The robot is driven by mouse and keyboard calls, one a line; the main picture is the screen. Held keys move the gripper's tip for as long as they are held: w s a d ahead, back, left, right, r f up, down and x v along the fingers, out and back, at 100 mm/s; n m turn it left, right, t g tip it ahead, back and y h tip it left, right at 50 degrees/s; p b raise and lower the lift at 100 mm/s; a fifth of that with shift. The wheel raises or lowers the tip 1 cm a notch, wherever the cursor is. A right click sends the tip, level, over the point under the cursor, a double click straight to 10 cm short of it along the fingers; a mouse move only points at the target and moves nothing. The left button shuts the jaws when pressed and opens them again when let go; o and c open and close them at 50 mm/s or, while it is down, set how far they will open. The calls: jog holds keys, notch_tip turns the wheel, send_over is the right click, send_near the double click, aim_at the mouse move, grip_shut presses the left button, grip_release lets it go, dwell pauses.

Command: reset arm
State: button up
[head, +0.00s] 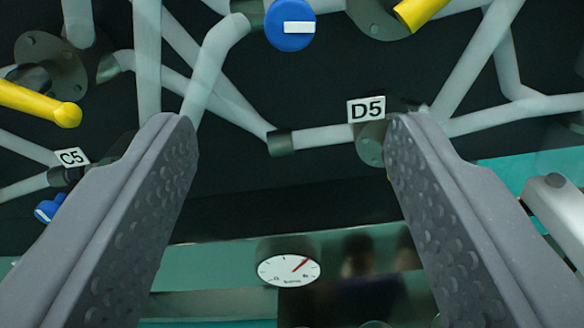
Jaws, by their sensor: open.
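My gripper (290,125) is in the foreground of the head view, with its two grey, studded fingers wide apart. Nothing is held between them. The left fingertip shows in front of the pale pipes. The right fingertip is in front of or close to a round grey fitting beside the D5 label (366,109); I cannot tell whether it touches.
Pale pipes (325,136) cross a dark background. A blue round knob (290,25) is at the top, with yellow handles (418,10) (40,103) at top right and left. A C5 label (72,157) is at left. A dial gauge (289,269) sits low between the fingers.

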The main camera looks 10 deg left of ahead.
jog(key=a+r+n+g+h+p, duration=0.15)
jog(key=a+r, duration=0.25)
jog(key=r, duration=1)
jog(key=a+r+m+h, duration=0.1)
jog(key=a+r+h, duration=0.15)
jog(key=r, duration=1.05)
jog(key=s+a+r+n+g+y, duration=0.1)
jog(key=s+a+r+y, duration=0.2)
jog(key=s+a+r, duration=1.4)
jog(key=s+r, duration=0.3)
jog(key=r, duration=0.1)
jog(key=shift+s+a, duration=0.2)
jog(key=shift+a, duration=0.05)
